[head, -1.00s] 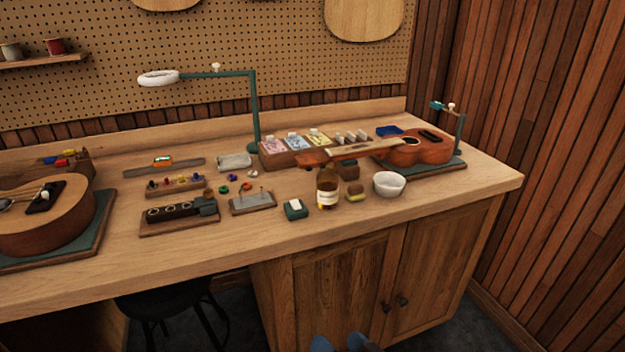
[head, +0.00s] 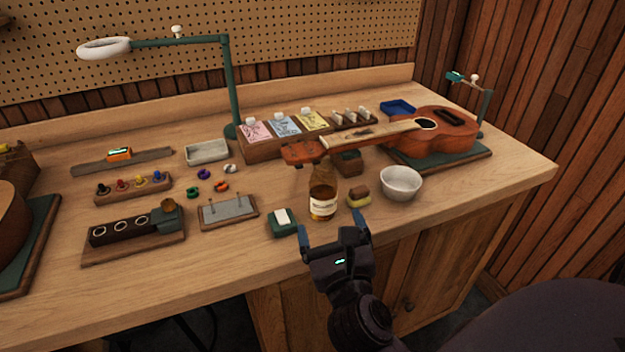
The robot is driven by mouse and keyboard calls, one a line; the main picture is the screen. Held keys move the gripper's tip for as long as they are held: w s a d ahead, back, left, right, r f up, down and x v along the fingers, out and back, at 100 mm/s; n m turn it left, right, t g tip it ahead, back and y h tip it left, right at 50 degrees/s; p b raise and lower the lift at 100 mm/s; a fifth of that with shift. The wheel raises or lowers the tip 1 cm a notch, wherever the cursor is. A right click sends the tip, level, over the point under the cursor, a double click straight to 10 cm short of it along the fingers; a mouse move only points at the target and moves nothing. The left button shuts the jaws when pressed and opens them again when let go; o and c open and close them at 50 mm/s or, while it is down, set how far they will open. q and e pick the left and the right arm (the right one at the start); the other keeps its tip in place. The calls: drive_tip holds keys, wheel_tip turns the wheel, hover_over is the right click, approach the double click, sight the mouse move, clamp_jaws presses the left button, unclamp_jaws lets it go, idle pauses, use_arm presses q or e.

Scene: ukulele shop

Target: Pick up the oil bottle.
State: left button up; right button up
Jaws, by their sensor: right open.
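The oil bottle (head: 323,193) is an amber bottle with a pale label. It stands upright on the workbench near the front edge, in front of the ukulele's headstock. My right gripper (head: 333,222) comes in from the bottom of the head view. Its two blue-tipped fingers are apart, with nothing between them. It is at the bench's front edge, just on the near side of the bottle, and does not appear to hold it. My left gripper is not in view.
A green block with a white top (head: 283,222) is left of the bottle. A small brown-and-yellow block (head: 358,197) and a white bowl (head: 401,183) are to its right. The ukulele (head: 432,135) lies behind, its neck reaching toward the bottle. A lamp (head: 229,90) stands at the back.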

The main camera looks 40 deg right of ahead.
sight(326, 203)
drive_tip(key=shift+w+d+f+m+g, duration=0.2)
drive_tip(key=shift+w+d+m, duration=0.3)
drive_tip(key=shift+w+d, duration=0.75)
drive_tip(key=shift+w+d+f+m+g, duration=0.2)
drive_tip(key=shift+w+d+m, duration=0.35)
drive_tip(key=shift+w, duration=1.4)
drive_tip(key=shift+w+d+f+m+g, duration=0.2)
drive_tip(key=shift+w+d+m, duration=0.25)
drive_tip(key=shift+w+d, duration=0.8)
drive_tip(key=shift+w+a, duration=0.3)
drive_tip(key=shift+a, duration=0.05)
drive_tip(key=c, duration=1.1)
